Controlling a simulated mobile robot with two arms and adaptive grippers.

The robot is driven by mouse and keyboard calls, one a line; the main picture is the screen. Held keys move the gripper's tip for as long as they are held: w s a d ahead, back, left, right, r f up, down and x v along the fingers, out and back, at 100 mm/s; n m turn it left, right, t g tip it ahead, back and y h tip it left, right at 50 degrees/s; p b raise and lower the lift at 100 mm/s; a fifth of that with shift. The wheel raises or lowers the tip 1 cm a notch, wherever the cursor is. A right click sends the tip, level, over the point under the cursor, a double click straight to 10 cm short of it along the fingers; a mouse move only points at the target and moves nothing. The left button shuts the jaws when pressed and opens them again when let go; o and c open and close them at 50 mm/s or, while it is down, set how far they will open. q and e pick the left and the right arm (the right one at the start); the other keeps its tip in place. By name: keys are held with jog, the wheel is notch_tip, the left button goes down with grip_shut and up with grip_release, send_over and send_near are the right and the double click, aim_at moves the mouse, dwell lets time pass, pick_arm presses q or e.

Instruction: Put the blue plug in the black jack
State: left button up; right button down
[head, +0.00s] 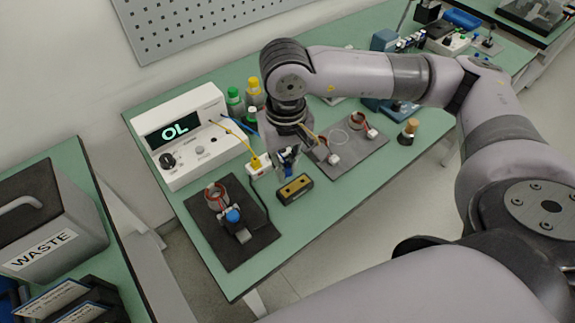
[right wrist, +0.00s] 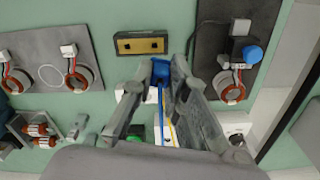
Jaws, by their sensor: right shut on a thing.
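My right gripper (head: 287,158) is shut on the blue plug (right wrist: 160,72), which sits between its fingertips in the right wrist view. A blue lead runs back from the plug between the fingers. In the head view the gripper is above the bench, just behind a black block with a brass top (head: 294,190) with dark spots on it. That block lies ahead of the fingertips in the wrist view (right wrist: 141,43), apart from the plug. A yellow plug (head: 256,162) stands in a white block (head: 262,170) beside the gripper. I cannot make out which opening is the black jack. My left gripper is out of view.
A white meter (head: 182,135) reading "OL" stands at the back left. A dark mat (head: 250,240) holds a coil and a blue-capped fixture. A grey mat (head: 365,152) with coils lies right of the gripper. Green and yellow bottles (head: 254,92) stand behind.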

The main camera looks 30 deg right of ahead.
jog(key=w+d+r+m+p, duration=0.5)
jog(key=w+r+m+p, duration=0.75)
jog(key=m+p, duration=0.3)
jog(key=shift+n, duration=0.25)
jog(key=shift+s+d+f+b, duration=0.1)
jog(key=shift+f+b, duration=1.4)
jog(key=shift+f, duration=1.6)
jog(key=shift+s+d+f+b, duration=0.15)
jog(key=shift+f+b, duration=1.3)
jog(key=shift+f, duration=1.7)
jog(key=shift+s+f+b, duration=0.1)
jog(key=shift+f+b, duration=1.4)
jog(key=shift+f, duration=1.6)
jog(key=shift+f+b, duration=0.15)
jog(key=shift+b, duration=0.2)
jog(key=shift+f+b, duration=0.1)
jog(key=shift+b, duration=0.25)
jog(key=shift+f+b, duration=0.4)
jog(key=shift+b, duration=0.15)
jog(key=shift+f+b, duration=0.2)
jog(key=shift+b, duration=0.2)
